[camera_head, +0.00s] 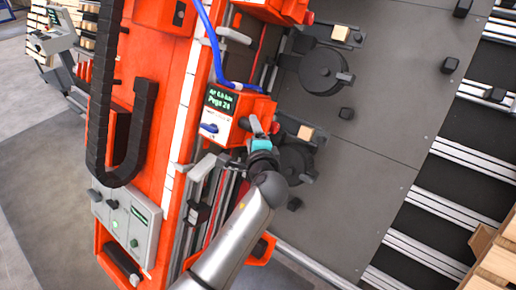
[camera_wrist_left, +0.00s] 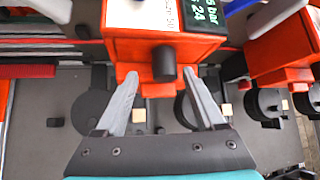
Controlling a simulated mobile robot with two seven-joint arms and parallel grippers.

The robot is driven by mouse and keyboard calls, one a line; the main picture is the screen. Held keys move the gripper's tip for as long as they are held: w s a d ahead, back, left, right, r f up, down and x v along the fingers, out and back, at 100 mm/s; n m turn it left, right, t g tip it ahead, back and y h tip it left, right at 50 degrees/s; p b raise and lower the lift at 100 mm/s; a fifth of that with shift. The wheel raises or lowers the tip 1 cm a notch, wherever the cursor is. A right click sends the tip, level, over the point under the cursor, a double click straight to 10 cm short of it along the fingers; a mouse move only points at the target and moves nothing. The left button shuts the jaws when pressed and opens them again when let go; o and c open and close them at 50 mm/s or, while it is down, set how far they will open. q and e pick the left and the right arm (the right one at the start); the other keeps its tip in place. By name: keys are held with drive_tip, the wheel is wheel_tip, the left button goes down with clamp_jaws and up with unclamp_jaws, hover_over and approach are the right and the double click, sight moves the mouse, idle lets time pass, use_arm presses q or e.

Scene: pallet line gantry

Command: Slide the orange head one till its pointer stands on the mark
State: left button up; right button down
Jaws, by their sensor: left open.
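An orange head (camera_head: 240,115) with a small display and a blue lever sits on the rail beside the tall orange beam. In the left wrist view its orange body (camera_wrist_left: 155,40) fills the upper middle, with a black knob (camera_wrist_left: 163,63) facing me. My left gripper (camera_head: 262,130) is at the head's lower right corner. In the left wrist view its fingers (camera_wrist_left: 161,75) are open, one on each side of the knob, with gaps beside it. The pointer and the mark cannot be made out. My right gripper is not in view.
A second orange head (camera_head: 280,8) is further up the rail; it also shows in the left wrist view (camera_wrist_left: 280,50). A blue hose (camera_head: 212,45) runs to the first head. Round black parts (camera_head: 322,70) stand on the grey panel (camera_head: 385,110). A button box (camera_head: 130,225) is lower left.

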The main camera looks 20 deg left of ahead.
use_arm(q)
drive_tip(key=p+v, duration=0.4)
drive_tip(key=v, duration=1)
drive_tip(key=shift+c, duration=0.3)
